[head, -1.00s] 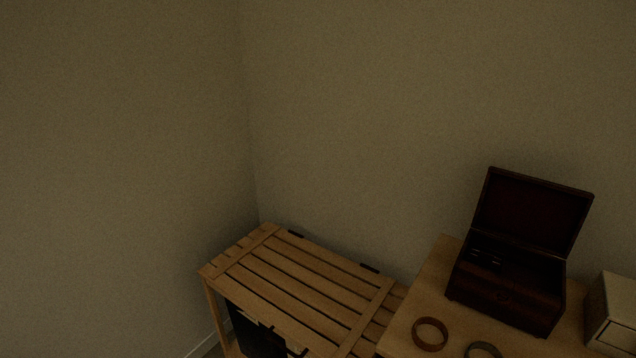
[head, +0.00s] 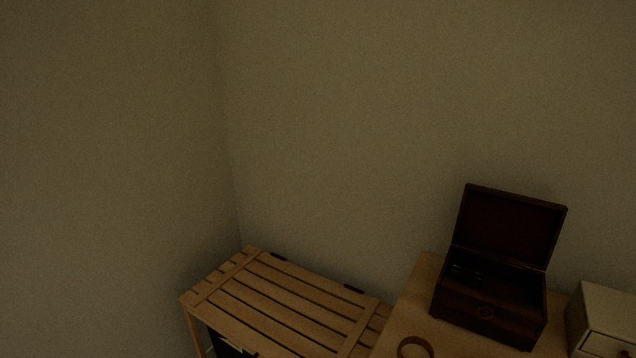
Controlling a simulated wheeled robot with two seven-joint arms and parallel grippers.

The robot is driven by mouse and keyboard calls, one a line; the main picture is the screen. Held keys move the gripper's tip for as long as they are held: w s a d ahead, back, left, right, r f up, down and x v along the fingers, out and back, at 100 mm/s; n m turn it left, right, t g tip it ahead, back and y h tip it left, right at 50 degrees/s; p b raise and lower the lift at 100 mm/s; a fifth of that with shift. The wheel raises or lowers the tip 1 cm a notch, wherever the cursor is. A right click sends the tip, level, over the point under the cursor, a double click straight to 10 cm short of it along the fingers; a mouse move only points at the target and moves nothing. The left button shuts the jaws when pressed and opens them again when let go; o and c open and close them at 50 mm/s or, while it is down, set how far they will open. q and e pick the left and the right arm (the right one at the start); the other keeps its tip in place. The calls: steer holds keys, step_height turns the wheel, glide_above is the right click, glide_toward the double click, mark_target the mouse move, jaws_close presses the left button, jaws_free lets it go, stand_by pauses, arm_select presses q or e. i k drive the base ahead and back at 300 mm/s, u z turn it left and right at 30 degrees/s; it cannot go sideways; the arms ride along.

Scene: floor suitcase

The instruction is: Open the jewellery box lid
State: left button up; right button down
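The dark brown wooden jewellery box (head: 486,312) stands on a light wood table at the lower right of the head view. Its lid (head: 508,228) is raised and stands open, leaning slightly back toward the wall. The dark inside of the box shows, with small slots at its left end. Neither of my grippers is in view.
A slatted wooden rack (head: 290,305) stands left of the wooden table (head: 405,313). A brown ring (head: 415,347) lies at the table's front, cut by the frame edge. A pale drawer box (head: 603,318) stands right of the jewellery box. Plain walls rise behind.

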mark_target(526, 231)
steer(key=k, duration=0.5)
steer(key=z, duration=1.15)
steer(key=i, duration=0.6)
steer(key=u, duration=0.05)
